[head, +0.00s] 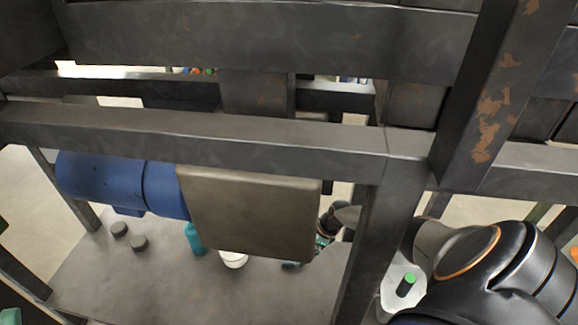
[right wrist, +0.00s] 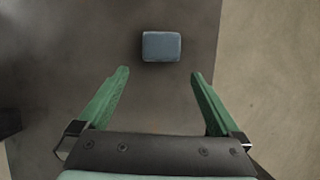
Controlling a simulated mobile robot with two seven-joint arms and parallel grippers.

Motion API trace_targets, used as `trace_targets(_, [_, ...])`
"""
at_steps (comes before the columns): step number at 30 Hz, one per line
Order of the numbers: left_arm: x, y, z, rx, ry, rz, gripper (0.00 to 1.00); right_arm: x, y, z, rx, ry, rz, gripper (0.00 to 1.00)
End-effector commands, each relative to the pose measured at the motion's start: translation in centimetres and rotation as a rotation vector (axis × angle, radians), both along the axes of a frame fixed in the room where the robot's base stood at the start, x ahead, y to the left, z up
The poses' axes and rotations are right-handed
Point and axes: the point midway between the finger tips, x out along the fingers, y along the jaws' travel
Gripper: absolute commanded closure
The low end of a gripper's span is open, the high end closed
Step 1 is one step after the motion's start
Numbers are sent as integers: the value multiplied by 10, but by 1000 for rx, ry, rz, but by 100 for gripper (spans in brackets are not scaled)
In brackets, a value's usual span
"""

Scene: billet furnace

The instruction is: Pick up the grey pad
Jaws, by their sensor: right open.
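A small blue-grey block with rounded corners, which looks like the grey pad (right wrist: 162,46), lies on a dark grey surface in the right wrist view. My right gripper (right wrist: 160,82) is open, with its two green fingers spread. The pad shows beyond the fingertips, roughly centred between them, and nothing is held. In the head view I cannot make out the pad for certain; a brownish-grey panel (head: 250,212) and dark beams hide part of the table. My left gripper is not clearly seen.
Dark, rust-spotted steel beams (head: 190,135) cross the head view in front of the grey table (head: 200,290). On it stand dark round pieces (head: 138,243), a teal item (head: 194,238) and a white cup (head: 233,259).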

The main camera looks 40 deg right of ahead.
Motion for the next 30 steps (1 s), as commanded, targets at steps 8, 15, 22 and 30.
trace_targets(8, [0, 0, -5, 3, 1, 1, 0, 18, 15, -1, 3, -2, -1, 0])
trace_targets(15, [2, -3, -37, 28, 6, 12, 0, 30, 25, -35, 2, 1, -2, 0])
trace_targets(22, [3, -7, -50, 39, 14, 15, 0, 36, 29, -47, 1, 0, -2, 0])
trace_targets(30, [3, -6, -48, 33, 16, 16, 0, 36, 29, -46, 1, 1, -2, 5])
